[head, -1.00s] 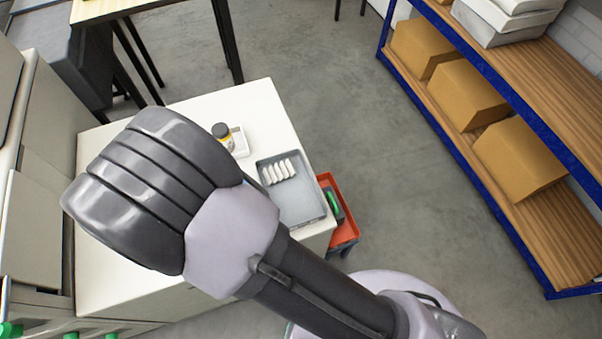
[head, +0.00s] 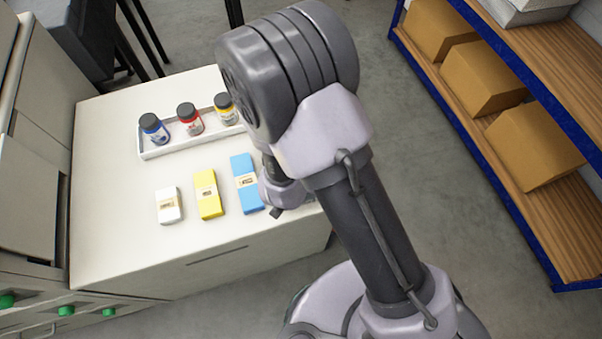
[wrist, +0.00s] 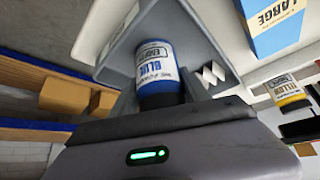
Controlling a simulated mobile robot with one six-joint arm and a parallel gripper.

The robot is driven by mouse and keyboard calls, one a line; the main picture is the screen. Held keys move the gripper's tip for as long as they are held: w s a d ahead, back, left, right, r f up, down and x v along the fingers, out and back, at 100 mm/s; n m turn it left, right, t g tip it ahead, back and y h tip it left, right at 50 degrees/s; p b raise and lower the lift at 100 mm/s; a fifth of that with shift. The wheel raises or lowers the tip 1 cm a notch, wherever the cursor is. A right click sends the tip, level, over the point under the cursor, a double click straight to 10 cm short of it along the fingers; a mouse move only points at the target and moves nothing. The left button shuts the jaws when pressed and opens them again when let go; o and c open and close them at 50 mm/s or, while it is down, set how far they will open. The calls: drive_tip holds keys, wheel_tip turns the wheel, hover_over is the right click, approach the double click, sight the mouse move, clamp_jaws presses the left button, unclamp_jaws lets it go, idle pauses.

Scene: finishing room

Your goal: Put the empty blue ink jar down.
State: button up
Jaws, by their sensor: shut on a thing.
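In the wrist view my gripper (wrist: 158,112) is shut on a jar with a blue label, the blue ink jar (wrist: 155,68). In the head view my arm hides the held jar, the tray and most of the gripper. Another blue-labelled jar (head: 153,129) stands in a white rack (head: 160,151) with a red one (head: 190,119) and a yellow one (head: 226,109).
A white box (head: 169,206), a yellow box (head: 208,195) and a blue box (head: 246,183) lie on the white cabinet top (head: 115,210), left of my arm. The top's left part is clear. A blue-framed shelf (head: 490,170) with cardboard boxes stands at right.

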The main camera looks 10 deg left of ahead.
drive_tip(key=shift+f, duration=0.15)
drive_tip(key=o, duration=1.4)
drive_tip(key=shift+o, duration=0.2)
